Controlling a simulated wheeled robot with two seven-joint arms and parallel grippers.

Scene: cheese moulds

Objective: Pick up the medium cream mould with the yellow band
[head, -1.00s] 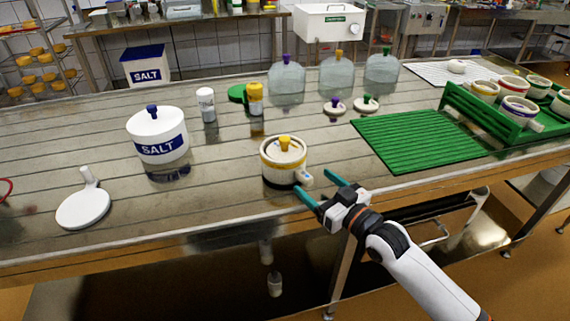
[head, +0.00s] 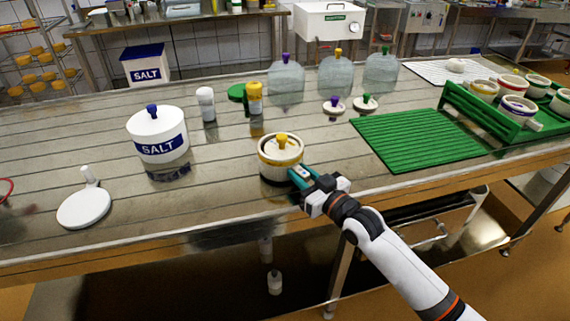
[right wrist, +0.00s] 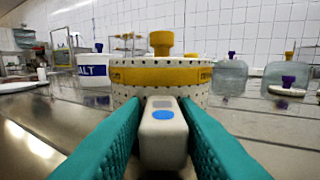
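The cream mould with the yellow band (head: 279,160) stands upright near the front middle of the steel table in the head view. It has a yellow knob on its lid and shows large in the right wrist view (right wrist: 205,78). Its pale side handle (right wrist: 163,135), with a blue dot on its end, points at me. My right gripper (head: 297,176) has its teal fingers closed against both sides of this handle. The fingers also show in the right wrist view (right wrist: 162,125). Whether the mould's base touches the table is hard to tell. My left gripper is out of view.
A salt pot (head: 158,135) stands to the left, with a white paddle (head: 84,208) in front. Shakers (head: 255,99) and clear domes (head: 338,76) stand behind. A green mat (head: 418,140) is clear to the right, beside a green rack (head: 480,117) of other moulds.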

